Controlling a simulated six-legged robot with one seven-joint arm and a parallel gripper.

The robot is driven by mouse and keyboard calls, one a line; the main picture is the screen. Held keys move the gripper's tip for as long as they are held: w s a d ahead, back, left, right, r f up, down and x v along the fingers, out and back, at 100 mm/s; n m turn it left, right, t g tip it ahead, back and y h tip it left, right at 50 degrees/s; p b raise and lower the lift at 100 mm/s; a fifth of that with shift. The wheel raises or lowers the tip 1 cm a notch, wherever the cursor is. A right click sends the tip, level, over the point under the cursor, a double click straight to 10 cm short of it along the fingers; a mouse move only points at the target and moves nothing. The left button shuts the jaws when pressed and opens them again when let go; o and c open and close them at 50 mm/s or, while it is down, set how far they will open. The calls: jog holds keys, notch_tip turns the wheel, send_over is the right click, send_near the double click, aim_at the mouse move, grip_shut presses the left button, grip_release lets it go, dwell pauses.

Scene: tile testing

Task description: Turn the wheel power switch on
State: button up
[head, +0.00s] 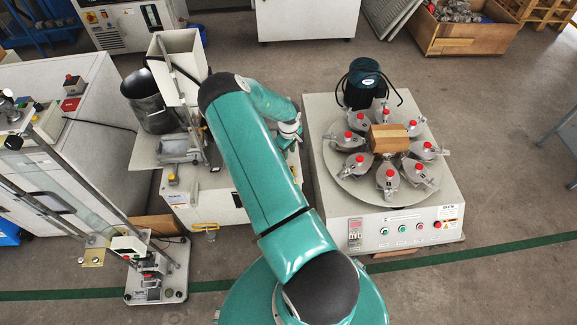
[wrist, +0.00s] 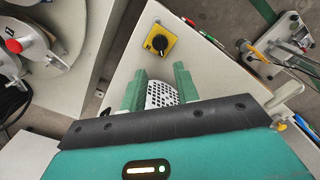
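The wheel power switch appears to be the black rotary knob on a yellow square plate (wrist: 159,42) in the wrist view, fixed to a pale machine panel. Which way the knob points is hard to tell. My gripper (wrist: 158,88) has two green fingers with a wide gap between them. It is open, with nothing held. The switch lies beyond the fingertips, roughly in line with the gap, and is not touched.
A machine with a round wheel (head: 346,181) carrying several red-knobbed grey jars stands to the right. The pale middle machine (head: 217,196) has a yellow handle (head: 205,227) at its front. A small stand (head: 155,290) sits on the floor at front left. A white perforated part (wrist: 161,94) shows between the fingers.

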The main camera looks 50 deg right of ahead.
notch_tip(320, 180, down, 10)
jog(key=shift+f, duration=0.2)
grip_shut()
